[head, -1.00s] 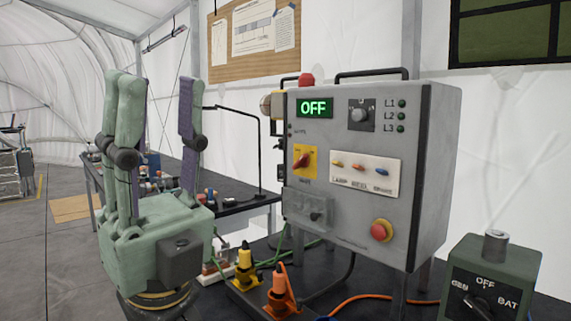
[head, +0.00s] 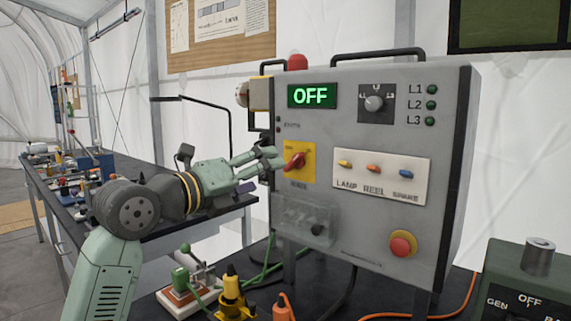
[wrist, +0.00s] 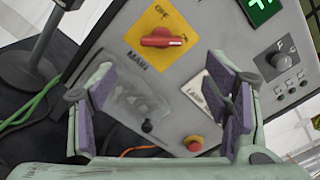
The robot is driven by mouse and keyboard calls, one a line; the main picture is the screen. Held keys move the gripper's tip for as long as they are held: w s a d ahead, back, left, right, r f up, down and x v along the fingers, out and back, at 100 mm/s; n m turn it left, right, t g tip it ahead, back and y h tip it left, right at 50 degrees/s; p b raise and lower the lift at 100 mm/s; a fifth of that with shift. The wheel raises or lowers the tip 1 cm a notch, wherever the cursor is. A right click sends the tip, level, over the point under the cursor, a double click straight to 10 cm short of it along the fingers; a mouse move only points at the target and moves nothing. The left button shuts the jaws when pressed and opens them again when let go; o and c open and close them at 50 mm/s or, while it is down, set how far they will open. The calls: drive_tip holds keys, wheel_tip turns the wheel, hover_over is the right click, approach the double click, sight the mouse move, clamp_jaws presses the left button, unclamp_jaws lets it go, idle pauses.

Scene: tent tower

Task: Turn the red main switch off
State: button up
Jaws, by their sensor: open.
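The red main switch (head: 294,161) is a rotary handle on a yellow plate (head: 306,150) at the left of the grey panel's face. In the head view its handle is tilted, right end higher. The panel's green display (head: 312,96) reads OFF. My gripper (head: 272,159) is open just in front of and left of the switch, pointing at the panel. In the wrist view the fingers (wrist: 165,85) are apart with nothing between them; the switch lies beyond them.
The grey panel (head: 355,230) also carries a selector knob (head: 374,103), a white plate with several toggles (head: 382,175), a red push button (head: 402,244) and a clear cover (head: 306,221) below the switch. A green box (head: 515,283) stands at right. Plugs and cables lie below.

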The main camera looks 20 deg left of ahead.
sight(292, 165)
drive_tip(key=p+x, duration=0.2)
drive_tip(key=x, duration=0.7)
drive_tip(key=shift+p, duration=0.3)
drive_tip(key=c, duration=1.2)
drive_tip(key=shift+o, duration=0.2)
